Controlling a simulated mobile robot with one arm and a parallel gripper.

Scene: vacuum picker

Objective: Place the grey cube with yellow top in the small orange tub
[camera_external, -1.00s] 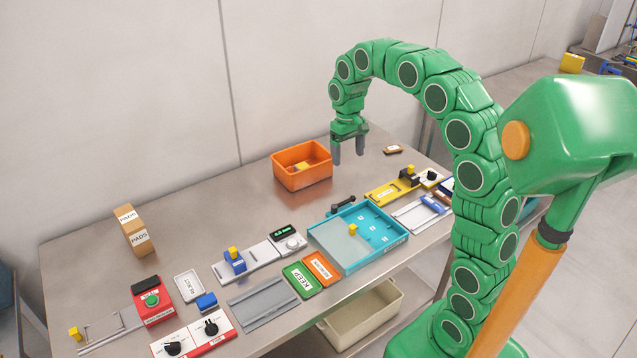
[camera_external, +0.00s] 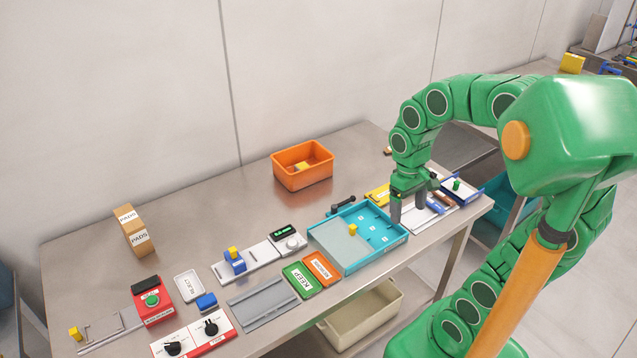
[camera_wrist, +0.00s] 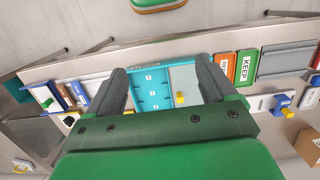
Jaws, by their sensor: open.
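The orange tub (camera_external: 305,180) stands at the back of the steel table. A small yellow-topped block (camera_external: 299,167) shows inside it; its sides are too small to tell. Another small block with yellow on it (camera_external: 353,229) is in the teal tray (camera_external: 345,262), on its grey panel; it also shows in the wrist view (camera_wrist: 180,98). I cannot tell which one is the grey cube with the yellow top. My gripper (camera_external: 414,208) is open and points down near the tray's right end. In the wrist view its fingers (camera_wrist: 161,80) are apart, with nothing seen held between them.
A yellow fixture (camera_external: 378,194) and a white tray are partly hidden behind my gripper. A dark dumbbell-shaped part (camera_external: 342,206) lies behind the teal tray. KEEP (camera_external: 298,280) and orange plates lie left of the tray. The table between the cardboard boxes (camera_external: 132,230) and tub is clear.

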